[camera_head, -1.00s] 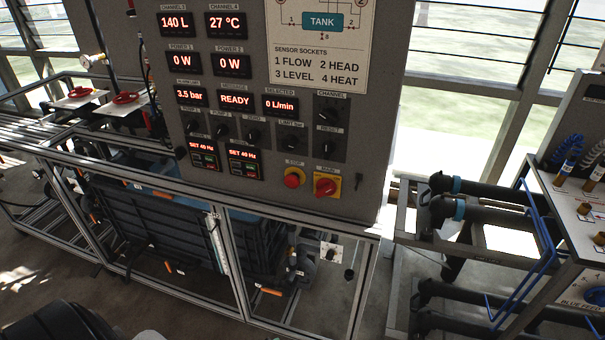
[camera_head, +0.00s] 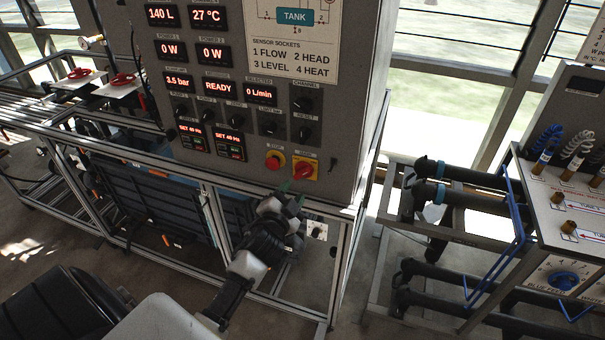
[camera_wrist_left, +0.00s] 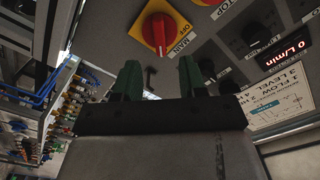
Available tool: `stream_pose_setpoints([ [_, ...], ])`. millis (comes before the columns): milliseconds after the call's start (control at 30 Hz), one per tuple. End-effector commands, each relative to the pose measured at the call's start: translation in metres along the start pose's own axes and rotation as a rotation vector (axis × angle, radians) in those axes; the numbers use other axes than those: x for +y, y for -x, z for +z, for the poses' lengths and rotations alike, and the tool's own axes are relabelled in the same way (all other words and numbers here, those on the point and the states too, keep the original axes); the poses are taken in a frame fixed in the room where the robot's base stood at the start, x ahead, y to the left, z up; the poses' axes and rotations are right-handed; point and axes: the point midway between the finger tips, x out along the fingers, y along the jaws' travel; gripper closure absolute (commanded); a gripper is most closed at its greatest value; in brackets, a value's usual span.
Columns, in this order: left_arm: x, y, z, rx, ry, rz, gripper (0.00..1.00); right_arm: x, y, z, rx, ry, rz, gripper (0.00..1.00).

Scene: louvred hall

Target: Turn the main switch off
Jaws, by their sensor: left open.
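The main switch (camera_head: 305,168) is a red rotary knob on a yellow square plate, low on the grey control panel (camera_head: 345,130). In the left wrist view the red knob (camera_wrist_left: 158,32) is at the top, above the label MAIN. My left gripper (camera_head: 291,192) is just below the switch in the head view, with green fingertips pointing up towards the panel. In the left wrist view its two fingers (camera_wrist_left: 160,75) are apart with nothing between them. They do not touch the knob. My right gripper is not in view.
A red stop button (camera_head: 273,162) on yellow sits just left of the switch. Several black knobs (camera_head: 303,104) and red displays are above. An aluminium frame (camera_head: 190,172) runs below the panel. A bench with hoses (camera_head: 555,195) and black pipes (camera_head: 460,200) stands to the right.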

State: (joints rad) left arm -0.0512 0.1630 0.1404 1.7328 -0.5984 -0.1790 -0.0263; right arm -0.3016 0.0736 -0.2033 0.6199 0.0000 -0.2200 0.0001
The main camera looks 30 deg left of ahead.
Motion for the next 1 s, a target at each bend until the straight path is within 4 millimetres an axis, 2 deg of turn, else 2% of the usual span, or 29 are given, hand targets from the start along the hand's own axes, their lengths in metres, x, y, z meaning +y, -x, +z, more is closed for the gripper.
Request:
stream_pose_setpoints([
  [467,0.002,-0.069,0.002,0.000,0.001,0.000,0.58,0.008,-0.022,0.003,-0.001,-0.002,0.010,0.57],
  [967,0.001,-0.073,0.001,-0.001,0.000,0.001,0.58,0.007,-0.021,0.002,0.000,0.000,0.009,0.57],
  [1000,0.001,-0.073,0.001,-0.001,0.000,0.001,0.62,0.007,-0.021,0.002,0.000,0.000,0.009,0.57],
])
